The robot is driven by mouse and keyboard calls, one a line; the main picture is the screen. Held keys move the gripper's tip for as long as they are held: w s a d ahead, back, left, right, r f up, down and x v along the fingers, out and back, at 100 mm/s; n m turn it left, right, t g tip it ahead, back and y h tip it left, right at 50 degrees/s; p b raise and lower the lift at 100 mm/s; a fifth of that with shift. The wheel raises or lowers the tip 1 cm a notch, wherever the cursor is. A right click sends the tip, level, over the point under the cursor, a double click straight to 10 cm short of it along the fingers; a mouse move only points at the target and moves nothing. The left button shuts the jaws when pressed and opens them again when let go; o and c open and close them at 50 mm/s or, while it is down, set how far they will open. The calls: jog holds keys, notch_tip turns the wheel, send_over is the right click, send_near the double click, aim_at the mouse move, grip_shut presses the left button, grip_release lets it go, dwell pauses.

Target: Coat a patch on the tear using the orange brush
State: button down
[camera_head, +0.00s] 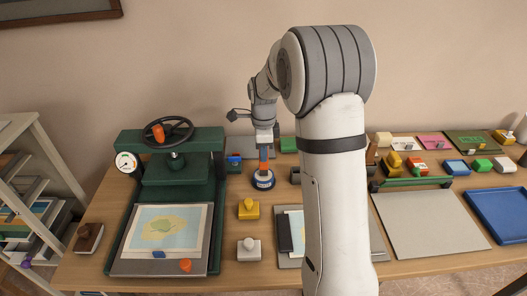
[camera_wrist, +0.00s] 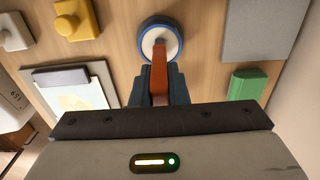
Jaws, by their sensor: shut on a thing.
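My gripper (camera_wrist: 160,90) is shut on the orange brush (camera_wrist: 160,80), whose handle stands between the dark fingers. In the head view my gripper (camera_head: 264,146) is above the table's middle, and the orange brush (camera_head: 264,156) points down from it. Directly below is a round blue pot (camera_head: 263,184) with a pale top; it also shows in the wrist view (camera_wrist: 145,28). The brush's lower end is at the pot, but I cannot tell how deep it sits. A sheet (camera_head: 292,221) with a dark block on it lies partly behind my arm. No tear or patch can be made out.
A green press (camera_head: 190,170) with a handwheel stands at the left, a map sheet (camera_head: 183,225) on its front bed. Yellow (camera_head: 249,210) and white (camera_head: 249,251) knobbed blocks are near the pot. A grey board (camera_head: 425,225) and blue tray (camera_head: 499,217) are at the right.

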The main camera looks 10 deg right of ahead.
jog(key=shift+r+p, duration=2.35)
jog(key=shift+r, duration=1.15)
jog(key=shift+f, duration=0.1)
